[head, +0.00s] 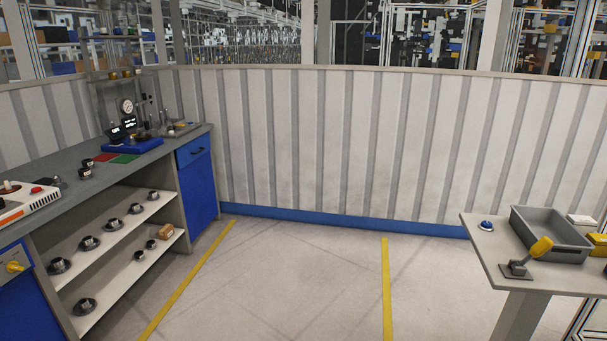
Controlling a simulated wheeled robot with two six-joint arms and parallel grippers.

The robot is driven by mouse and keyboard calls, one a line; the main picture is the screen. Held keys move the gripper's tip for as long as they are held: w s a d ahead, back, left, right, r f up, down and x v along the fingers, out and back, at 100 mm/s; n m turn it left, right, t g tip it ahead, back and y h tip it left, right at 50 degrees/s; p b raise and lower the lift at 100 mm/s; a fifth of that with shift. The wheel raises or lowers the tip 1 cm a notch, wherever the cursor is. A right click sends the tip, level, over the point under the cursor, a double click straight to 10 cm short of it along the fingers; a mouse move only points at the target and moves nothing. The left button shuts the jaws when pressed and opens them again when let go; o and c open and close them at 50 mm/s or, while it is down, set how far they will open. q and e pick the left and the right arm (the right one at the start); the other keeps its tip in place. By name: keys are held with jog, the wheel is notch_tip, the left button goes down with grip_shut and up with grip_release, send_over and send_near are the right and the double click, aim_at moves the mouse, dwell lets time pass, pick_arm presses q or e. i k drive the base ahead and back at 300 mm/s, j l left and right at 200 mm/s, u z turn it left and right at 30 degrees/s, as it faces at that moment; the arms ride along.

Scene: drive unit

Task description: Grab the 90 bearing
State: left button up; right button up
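Several round metal parts that look like bearings stand in a row on the upper shelf of the left workbench, among them a larger one (59,265) at the near end and a smaller one (153,195) at the far end. Another round part (85,306) and two small ones (138,256) are on the lower shelf. Two small dark round parts (85,173) stand on the bench top. No size marking is readable, so I cannot tell which is the 90 bearing. Neither of my grippers is in view.
The grey workbench (62,196) runs along the left, with a blue cabinet (197,180) at its far end. The floor (290,280) between is clear. A ribbed wall (330,140) closes the back.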

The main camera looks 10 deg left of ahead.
aim_at(88, 164)
jog(key=i+u, duration=0.4)
jog(key=i, duration=0.15)
jog(key=i+l+u, duration=0.7)
jog(key=i+u, duration=0.15)
jog(key=i, duration=0.15)
jog(key=i+l+u, duration=0.9)
jog(key=l+u, duration=0.35)
